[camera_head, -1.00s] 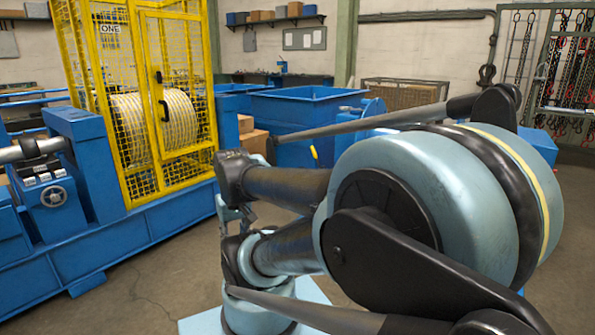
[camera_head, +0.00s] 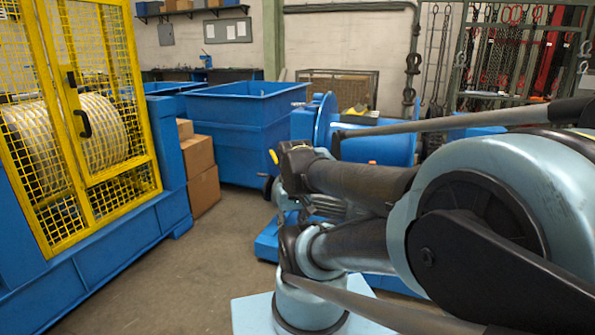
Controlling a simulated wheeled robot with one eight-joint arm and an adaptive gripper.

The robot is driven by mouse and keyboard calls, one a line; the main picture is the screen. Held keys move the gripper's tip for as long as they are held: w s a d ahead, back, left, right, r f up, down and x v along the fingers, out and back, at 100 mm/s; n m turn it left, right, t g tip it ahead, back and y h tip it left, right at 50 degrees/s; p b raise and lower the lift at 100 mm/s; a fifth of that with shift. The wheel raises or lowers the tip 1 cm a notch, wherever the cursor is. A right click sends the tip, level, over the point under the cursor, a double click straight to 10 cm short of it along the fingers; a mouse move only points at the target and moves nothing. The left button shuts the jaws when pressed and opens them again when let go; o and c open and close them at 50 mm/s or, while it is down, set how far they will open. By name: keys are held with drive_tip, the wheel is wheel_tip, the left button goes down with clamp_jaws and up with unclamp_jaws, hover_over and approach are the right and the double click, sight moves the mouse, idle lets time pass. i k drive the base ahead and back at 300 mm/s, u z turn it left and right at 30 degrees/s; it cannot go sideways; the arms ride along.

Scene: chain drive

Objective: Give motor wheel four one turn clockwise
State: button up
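No motor wheel that I can pick out as number four shows in this view. The small handwheel on the blue machine at the left in the earlier frame is out of view. My arm fills the right side and the lower middle. I cannot make out the fingers of my gripper, so they seem hidden or outside the picture.
A blue machine (camera_head: 105,285) with a yellow mesh cage (camera_head: 145,180) stands at the left. Cardboard boxes (camera_head: 203,190) and a blue bin (camera_head: 235,110) stand behind. A blue drum (camera_head: 385,148) sits behind my arm. Chains hang on a rack (camera_head: 500,60). Bare floor (camera_head: 190,270) lies between.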

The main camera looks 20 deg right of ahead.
sight(269, 183)
drive_tip(key=z, duration=0.25)
drive_tip(key=i, duration=1.2)
drive_tip(key=u, duration=0.55)
drive_tip(key=i, duration=0.65)
drive_tip(key=u, duration=0.45)
